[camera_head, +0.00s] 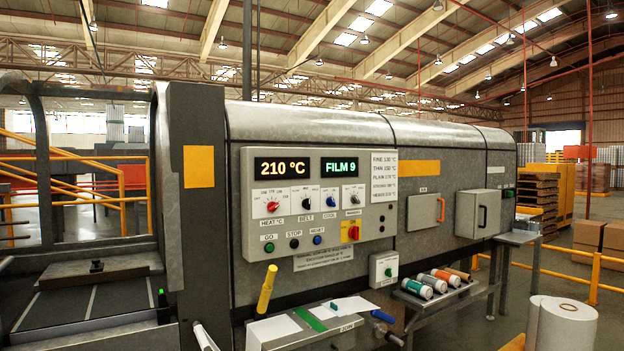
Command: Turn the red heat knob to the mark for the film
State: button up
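The red heat knob (272,206) sits at the left of the grey control panel (256,243), above the label HEAT °C. It has a white dial plate with small marks; its exact pointer direction is too small to read. Above it a display (282,167) reads 210 °C in yellow. Beside that, a green display (346,166) reads FILM 9. A printed chart (384,178) at the right lists film names with temperatures, such as FINE 130 °C and THIN 150 °C; its lower lines are hard to read. My gripper is not in view.
Below are small buttons and a red switch on yellow (353,231). A yellow handle (266,290) sticks up below the panel. Film rolls (418,289) lie on a shelf at the right.

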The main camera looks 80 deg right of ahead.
aim_at(272, 205)
jog(key=k, duration=0.25)
jog(key=z, duration=3.3)
jog(key=i, duration=1)
jog(key=k, duration=0.5)
jog(key=u, duration=0.65)
jog(key=i, duration=1.35)
jog(key=z, duration=0.8)
